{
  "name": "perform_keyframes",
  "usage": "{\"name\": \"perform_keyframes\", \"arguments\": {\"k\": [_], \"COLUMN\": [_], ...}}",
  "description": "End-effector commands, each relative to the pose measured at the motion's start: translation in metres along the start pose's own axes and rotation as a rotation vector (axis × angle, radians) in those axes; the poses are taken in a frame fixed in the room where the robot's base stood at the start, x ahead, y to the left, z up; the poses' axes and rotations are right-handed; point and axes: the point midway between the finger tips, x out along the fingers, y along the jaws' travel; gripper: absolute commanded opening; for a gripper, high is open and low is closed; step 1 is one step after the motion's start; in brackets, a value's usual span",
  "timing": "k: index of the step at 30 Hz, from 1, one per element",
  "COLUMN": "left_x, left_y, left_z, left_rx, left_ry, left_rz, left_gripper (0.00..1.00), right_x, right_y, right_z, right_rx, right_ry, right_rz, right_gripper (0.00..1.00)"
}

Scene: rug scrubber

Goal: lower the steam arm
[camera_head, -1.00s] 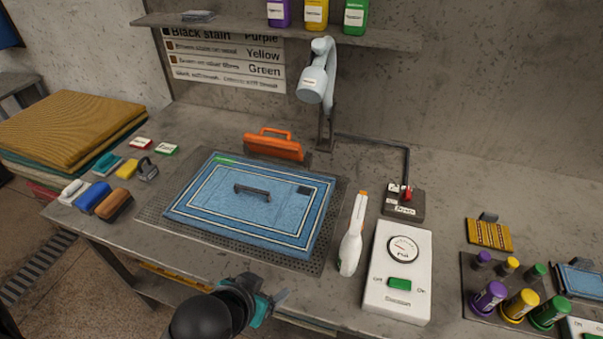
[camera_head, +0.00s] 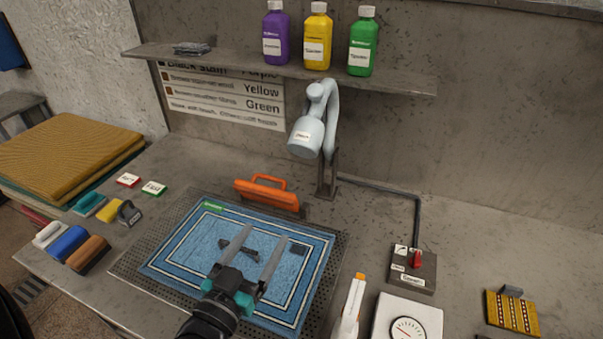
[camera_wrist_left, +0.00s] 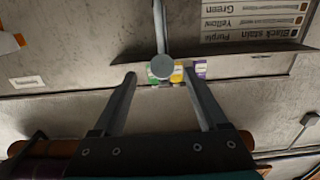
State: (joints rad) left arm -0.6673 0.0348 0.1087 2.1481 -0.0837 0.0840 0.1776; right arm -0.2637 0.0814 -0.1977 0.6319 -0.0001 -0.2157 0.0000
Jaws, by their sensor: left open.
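The steam arm (camera_head: 308,135) is a pale grey-blue jointed arm with a thick rounded head. It stands on a dark metal bracket (camera_head: 328,172) behind the rug, bent at the top, with its head hanging well above the bench. In the left wrist view, which is upside down, the arm's round end (camera_wrist_left: 163,66) appears between the fingertips but farther off. My left gripper (camera_head: 264,236) is open and empty, above the blue rug in the head view, in front of and lower than the steam head. It does not touch the arm. My right gripper is not in view.
The blue rug (camera_head: 170,257) with a dark handle lies on a perforated plate. An orange-handled tool (camera_head: 267,194) stands behind it. A switch box (camera_head: 408,270) with a red lever is to the right. A shelf (camera_head: 220,62) with bottles overhangs the arm. Several brushes lie left.

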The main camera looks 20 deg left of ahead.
Motion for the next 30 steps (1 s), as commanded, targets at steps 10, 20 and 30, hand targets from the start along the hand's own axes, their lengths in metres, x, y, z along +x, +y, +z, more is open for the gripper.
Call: {"name": "perform_keyframes", "arguments": {"k": [10,20,30], "left_x": [0.035,0.085,0.133], "left_y": [0.0,0.0,0.0], "left_z": [-0.002,-0.002,-0.002], "left_rx": [0.0,-0.001,0.0], "left_ry": [0.006,0.005,0.004], "left_rz": [0.0,0.001,0.001], "left_gripper": [0.76,0.76,0.76], "right_x": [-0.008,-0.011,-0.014], "right_y": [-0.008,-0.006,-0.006], "right_z": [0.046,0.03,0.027], "right_rx": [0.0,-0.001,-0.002], "right_ry": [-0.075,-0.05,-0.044], "right_rz": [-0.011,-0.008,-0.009], "right_gripper": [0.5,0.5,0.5]}}
